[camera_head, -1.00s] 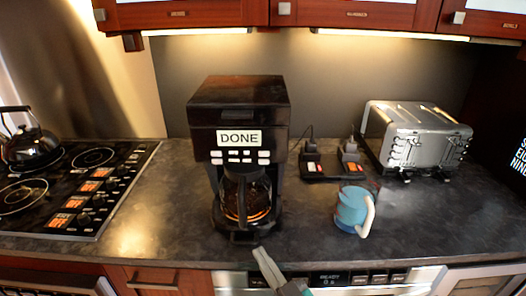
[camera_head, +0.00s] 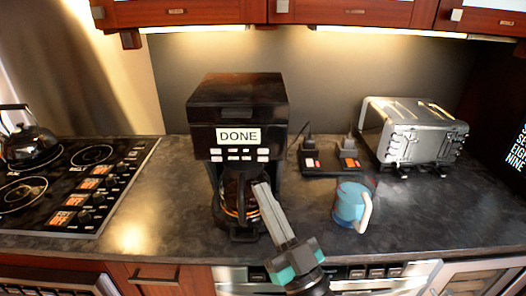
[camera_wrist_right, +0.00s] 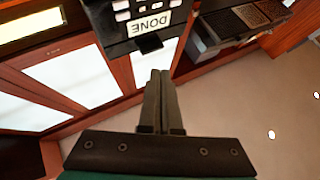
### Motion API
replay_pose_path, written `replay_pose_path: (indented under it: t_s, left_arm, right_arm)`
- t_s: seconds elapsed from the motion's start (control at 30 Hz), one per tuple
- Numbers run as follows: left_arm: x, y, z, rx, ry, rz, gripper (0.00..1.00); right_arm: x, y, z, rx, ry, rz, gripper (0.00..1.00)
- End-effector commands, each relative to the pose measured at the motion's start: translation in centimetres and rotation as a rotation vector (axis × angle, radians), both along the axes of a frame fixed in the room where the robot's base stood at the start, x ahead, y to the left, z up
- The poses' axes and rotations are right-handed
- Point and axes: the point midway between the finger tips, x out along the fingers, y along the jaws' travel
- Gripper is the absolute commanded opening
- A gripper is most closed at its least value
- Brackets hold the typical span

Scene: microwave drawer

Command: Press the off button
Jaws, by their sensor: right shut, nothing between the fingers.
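A black coffee maker (camera_head: 238,100) stands on the counter with a white label reading DONE (camera_head: 238,136) and rows of white buttons (camera_head: 240,154) below it. The glass carafe (camera_head: 232,200) sits under the buttons, partly hidden by my right gripper (camera_head: 262,186). My right gripper is shut and empty, its tips in front of the carafe and below the button rows. In the right wrist view the shut fingers (camera_wrist_right: 159,75) point towards the DONE label (camera_wrist_right: 150,24) and buttons (camera_wrist_right: 123,10), which appear upside down. My left gripper is not in view.
A blue mug (camera_head: 350,203) stands right of the coffee maker, with a power strip (camera_head: 330,160) behind it and a silver toaster (camera_head: 412,130) farther right. A stove (camera_head: 70,190) with a kettle (camera_head: 28,138) is at the left. Cabinets (camera_head: 360,12) hang above.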

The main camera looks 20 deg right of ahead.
Motion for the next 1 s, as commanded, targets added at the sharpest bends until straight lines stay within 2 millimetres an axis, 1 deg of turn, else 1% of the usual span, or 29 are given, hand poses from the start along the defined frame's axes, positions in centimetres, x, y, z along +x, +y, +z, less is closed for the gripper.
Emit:
replay_pose_path:
  t_s: [0.17, 0.5, 0.6, 0.8, 1.0]
  left_arm:
    - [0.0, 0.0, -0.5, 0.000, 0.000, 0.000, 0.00]
    - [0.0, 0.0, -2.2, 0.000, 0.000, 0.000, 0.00]
    - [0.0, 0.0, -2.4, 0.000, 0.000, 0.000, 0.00]
    - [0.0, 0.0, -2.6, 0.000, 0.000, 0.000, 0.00]
    - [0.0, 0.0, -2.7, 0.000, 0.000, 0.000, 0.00]
  right_arm:
    - [1.2, -0.3, -0.1, -0.002, -0.003, -0.001, 0.00]
    - [5.8, -1.7, -0.2, -0.002, -0.003, -0.001, 0.00]
    - [6.9, -2.0, -0.1, -0.002, -0.001, 0.000, 0.00]
    - [8.2, -2.4, -0.1, -0.001, 0.000, -0.001, 0.00]
    - [8.5, -2.4, 0.0, 0.000, 0.002, -0.001, 0.00]
